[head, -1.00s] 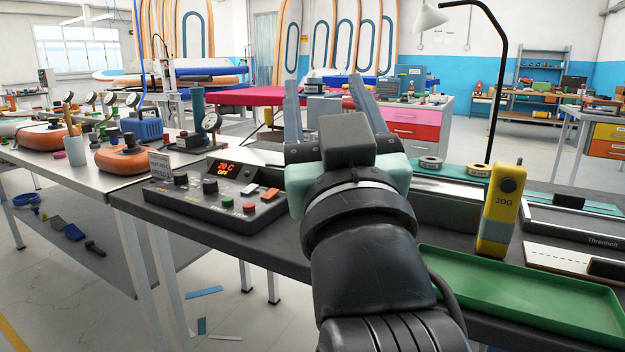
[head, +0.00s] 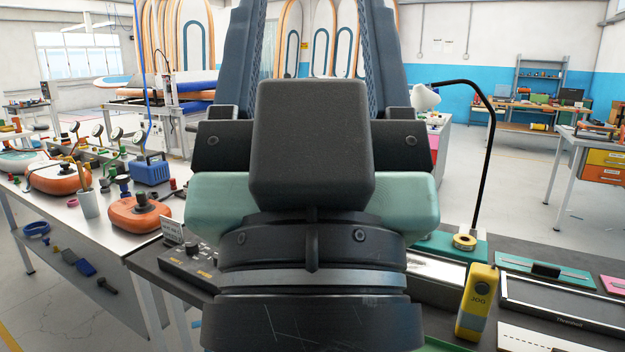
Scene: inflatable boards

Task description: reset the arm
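My gripper (head: 314,60) fills the middle of the head view, raised and close to the camera. Its two long blue-grey fingers point up and away, spread wide apart with nothing seen between them, so it is open. The fingertips run past the top edge of the picture. The black wrist and pale green gripper body hide the middle of the dark bench (head: 150,262) behind them. The control box (head: 190,262) is mostly hidden at the wrist's left.
A black lamp arm (head: 493,150) rises at right. A green tray (head: 445,344) is partly hidden at the bottom. Open floor (head: 540,200) lies farther right.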

